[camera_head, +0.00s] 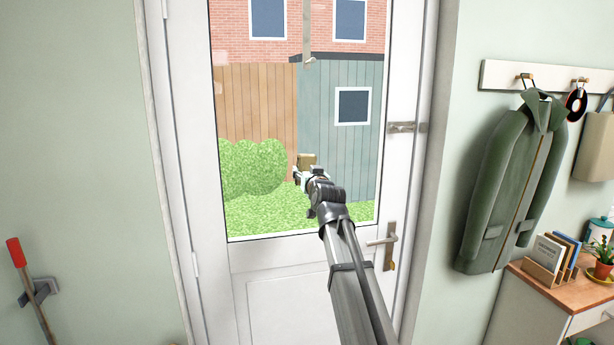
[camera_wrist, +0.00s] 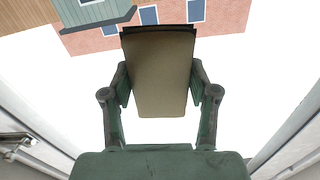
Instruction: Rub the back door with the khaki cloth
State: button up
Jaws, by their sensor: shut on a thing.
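The back door (camera_head: 237,278) is white with a large glass pane, and it appears shut. My gripper (camera_head: 305,172) is raised in front of the pane, around its middle height. It is shut on the khaki cloth (camera_head: 307,160), a small folded block at its tip. In the wrist view the cloth (camera_wrist: 160,75) sits between both fingers of my gripper (camera_wrist: 160,93), with the glass beyond it. I cannot tell whether the cloth touches the glass. The door handle (camera_head: 383,241) is at the lower right of the pane, beside my arm.
A green coat (camera_head: 508,185) hangs from a hook rail (camera_head: 545,78) on the right wall. Below it a wooden-topped cabinet (camera_head: 570,305) holds books and a plant. A metal bolt (camera_head: 403,127) is on the door's right edge. A red-handled tool (camera_head: 30,285) hangs at the left.

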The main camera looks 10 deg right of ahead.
aim_at(326, 167)
jog(key=shift+w+d+b, duration=0.15)
jog(key=shift+d+b, duration=0.9)
jog(key=shift+b, duration=0.05)
jog(key=shift+w+d+r+b, duration=0.1)
jog(key=shift+w+d+b, duration=0.05)
jog(key=shift+d+b, duration=1.05)
jog(key=shift+w+d+b, duration=0.1)
jog(key=shift+d+b, duration=0.8)
jog(key=shift+d, duration=0.5)
jog(key=shift+s, duration=0.1)
jog(key=shift+s+d, duration=0.2)
jog(key=shift+s, duration=2.7)
jog(key=shift+s+d, duration=0.1)
jog(key=shift+s, duration=1.4)
